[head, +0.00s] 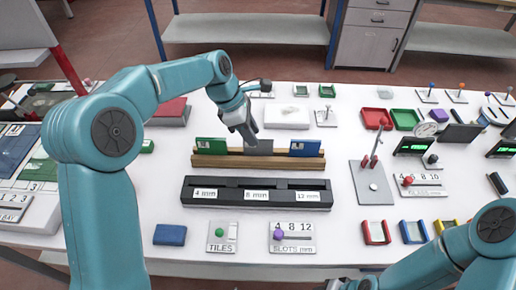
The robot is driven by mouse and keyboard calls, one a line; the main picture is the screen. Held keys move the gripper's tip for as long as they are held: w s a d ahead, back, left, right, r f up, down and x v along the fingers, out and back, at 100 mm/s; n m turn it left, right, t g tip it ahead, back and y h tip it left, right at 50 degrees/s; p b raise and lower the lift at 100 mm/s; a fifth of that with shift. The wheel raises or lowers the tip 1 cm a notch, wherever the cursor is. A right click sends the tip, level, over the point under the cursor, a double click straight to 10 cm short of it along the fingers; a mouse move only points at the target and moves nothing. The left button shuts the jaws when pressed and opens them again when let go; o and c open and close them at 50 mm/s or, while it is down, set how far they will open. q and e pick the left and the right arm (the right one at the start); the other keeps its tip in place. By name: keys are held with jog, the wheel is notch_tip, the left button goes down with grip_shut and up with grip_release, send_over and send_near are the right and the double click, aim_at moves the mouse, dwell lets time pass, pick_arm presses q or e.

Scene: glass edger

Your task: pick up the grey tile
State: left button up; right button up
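The grey tile (262,148) stands upright in a wooden rack (230,162), between a green tile (210,146) and a blue tile (304,149). My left gripper (248,138) points down at the grey tile's upper left part and overlaps it in the head view. Whether the fingers touch the tile, and whether they are open or shut, I cannot tell. My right arm comes in at the lower right; its gripper does not show.
A black slotted block (256,206) labelled 4, 8 and 12 mm lies in front of the rack. Small panels marked TILES (222,236) and SLOTS (292,238) lie near the front edge.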

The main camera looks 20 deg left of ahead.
aim_at(264, 153)
pick_arm(q)
jog(key=x, duration=0.5)
jog(key=shift+f, duration=0.2)
jog(key=shift+w+f, duration=0.25)
jog(key=shift+f, duration=0.05)
jog(key=shift+s+r, duration=0.15)
jog(key=shift+s, duration=0.1)
grip_shut()
jog(key=shift+w, duration=0.2)
jog(key=shift+s, duration=0.1)
dwell(0.4)
